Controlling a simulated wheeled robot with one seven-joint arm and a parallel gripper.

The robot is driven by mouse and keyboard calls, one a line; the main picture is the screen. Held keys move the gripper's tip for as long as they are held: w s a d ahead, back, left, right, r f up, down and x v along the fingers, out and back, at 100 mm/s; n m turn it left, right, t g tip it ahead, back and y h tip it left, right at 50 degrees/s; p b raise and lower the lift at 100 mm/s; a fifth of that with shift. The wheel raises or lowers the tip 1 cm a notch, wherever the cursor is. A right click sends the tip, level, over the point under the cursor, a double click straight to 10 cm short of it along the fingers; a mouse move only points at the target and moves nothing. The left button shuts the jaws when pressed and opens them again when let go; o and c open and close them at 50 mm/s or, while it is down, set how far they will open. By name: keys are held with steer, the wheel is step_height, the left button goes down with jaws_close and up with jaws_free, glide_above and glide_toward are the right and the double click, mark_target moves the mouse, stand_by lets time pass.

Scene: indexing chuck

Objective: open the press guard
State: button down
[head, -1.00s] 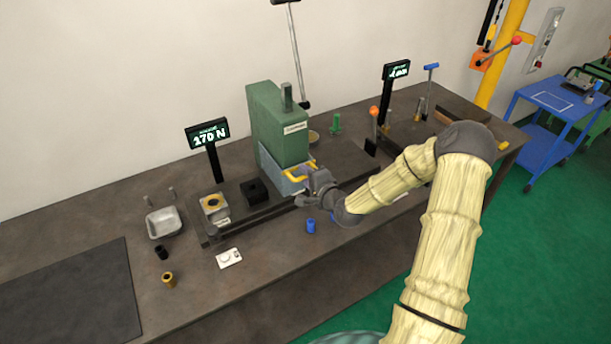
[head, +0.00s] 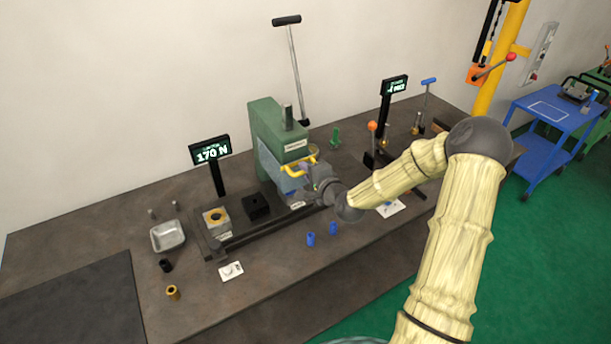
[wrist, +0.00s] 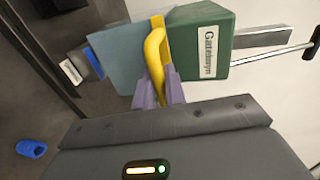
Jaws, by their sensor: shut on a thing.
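The green press (head: 278,135) stands on the bench with a long lever. Its guard (head: 268,166) is a translucent blue-grey panel at the front, also seen in the wrist view (wrist: 118,62). A yellow handle (head: 301,172) is fixed to the guard; in the wrist view the yellow bar (wrist: 155,52) runs between my fingers. My gripper (wrist: 160,86) is shut on the yellow handle, its purple fingers on either side of the bar. In the head view my gripper (head: 312,178) partly hides the guard's lower right side.
In front of the press lie two blue cylinders (head: 311,239) and a white card (head: 231,271). A black block (head: 257,206), a brass-topped fixture (head: 216,220) and a metal tray (head: 167,236) are to the left. A display reading 170 N (head: 210,152) stands behind.

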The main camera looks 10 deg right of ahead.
steer(key=shift+r, duration=0.1)
steer(key=c, duration=1.5)
jaws_free()
steer(key=p+v, duration=0.2)
steer(key=v, duration=0.3)
steer(key=p+v, duration=0.2)
steer(key=v, duration=0.3)
steer(key=p+v, duration=0.2)
steer(key=v, duration=0.3)
steer(key=shift+w+d+r+p, duration=0.1)
steer(key=shift+d+r+p, duration=0.15)
steer(key=shift+p, duration=0.15)
steer(key=shift+p, duration=0.45)
